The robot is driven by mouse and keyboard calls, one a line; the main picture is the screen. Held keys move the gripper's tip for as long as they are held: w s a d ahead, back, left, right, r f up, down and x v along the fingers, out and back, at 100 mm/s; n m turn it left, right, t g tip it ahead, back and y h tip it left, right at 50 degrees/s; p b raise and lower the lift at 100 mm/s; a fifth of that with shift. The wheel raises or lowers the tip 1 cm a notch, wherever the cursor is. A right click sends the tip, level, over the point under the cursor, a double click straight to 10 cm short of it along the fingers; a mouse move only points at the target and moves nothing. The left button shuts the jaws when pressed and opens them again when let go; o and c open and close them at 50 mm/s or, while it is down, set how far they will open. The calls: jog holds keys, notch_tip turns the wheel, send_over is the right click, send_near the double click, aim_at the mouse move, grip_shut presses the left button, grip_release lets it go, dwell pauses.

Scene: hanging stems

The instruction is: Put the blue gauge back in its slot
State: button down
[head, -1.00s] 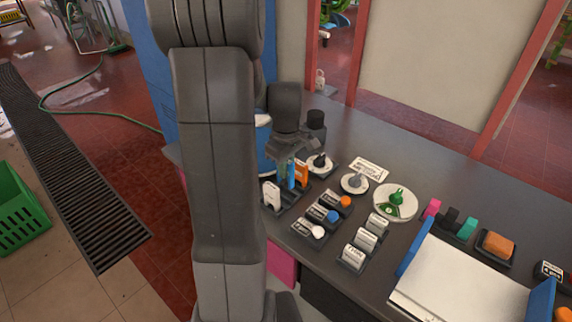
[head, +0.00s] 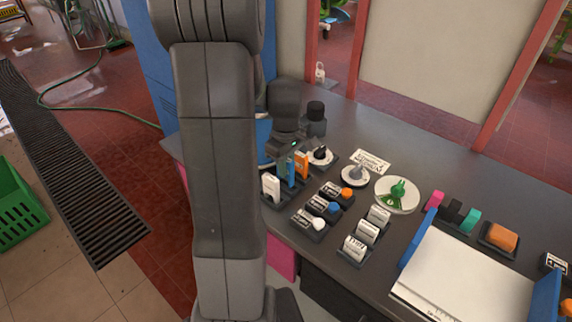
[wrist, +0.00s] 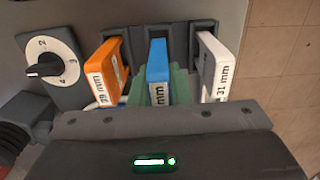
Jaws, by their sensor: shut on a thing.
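The blue gauge (wrist: 158,60) stands in the middle of a dark rack (wrist: 187,32), between the orange gauge (wrist: 107,70) and the white gauge marked 31 mm (wrist: 214,65). My gripper (wrist: 160,88) is shut on the blue gauge, with green fingers on both its sides. The blue gauge lines up with its neighbours at the middle slot; its lower end is hidden, so I cannot tell how deep it sits. In the head view, my gripper (head: 285,166) is low over the rack, and the blue gauge (head: 291,171) shows only partly.
A rotary dial (wrist: 45,67) lies close left of the rack in the wrist view. In the head view, several knobs, small labelled blocks (head: 355,247), a round dish with a green handle (head: 397,207) and a white-topped tray (head: 460,285) stand rightward on the grey counter.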

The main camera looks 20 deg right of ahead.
jog(key=shift+f+b, duration=0.7)
jog(key=shift+f, duration=0.4)
jog(key=c, duration=1.3)
grip_release()
jog(key=shift+r, duration=0.1)
notch_tip(320, 180, up, 14)
jog(key=shift+f, duration=0.15)
jog(key=shift+f, duration=0.1)
notch_tip(320, 180, down, 14)
jog(key=shift+r, duration=0.15)
jog(key=shift+r+p, duration=0.3)
jog(key=shift+r, duration=0.1)
jog(key=shift+f+b, duration=0.3)
jog(key=shift+b, duration=0.1)
